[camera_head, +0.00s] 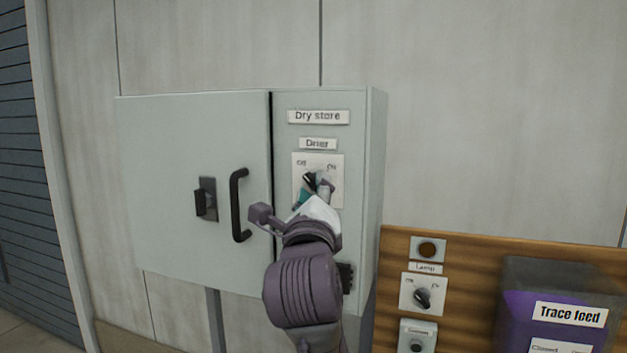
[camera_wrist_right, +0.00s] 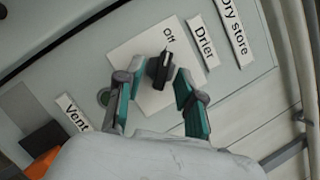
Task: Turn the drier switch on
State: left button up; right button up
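The drier switch is a black knob (camera_head: 309,180) on a white square plate under the "Drier" label on the grey "Dry store" cabinet. Its pointer is towards "Off", at the upper left in the head view. The knob also shows in the right wrist view (camera_wrist_right: 160,71), pointing at the "Off" mark. My right gripper (camera_head: 316,187) is at the plate, partly covering the knob in the head view. In the wrist view its teal fingers (camera_wrist_right: 153,88) stand apart on either side of the knob, with visible gaps. My left gripper is not in view.
The cabinet door (camera_head: 160,180) has a black handle (camera_head: 237,205) and a latch (camera_head: 205,199) left of my right arm. A wooden panel (camera_head: 463,255) at the lower right carries a lamp switch (camera_head: 422,298). A dark bin labelled "Trace feed" (camera_head: 525,285) stands beside it.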

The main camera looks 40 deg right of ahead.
jog(key=shift+w+d, duration=0.15)
jog(key=shift+r, duration=0.15)
grip_shut()
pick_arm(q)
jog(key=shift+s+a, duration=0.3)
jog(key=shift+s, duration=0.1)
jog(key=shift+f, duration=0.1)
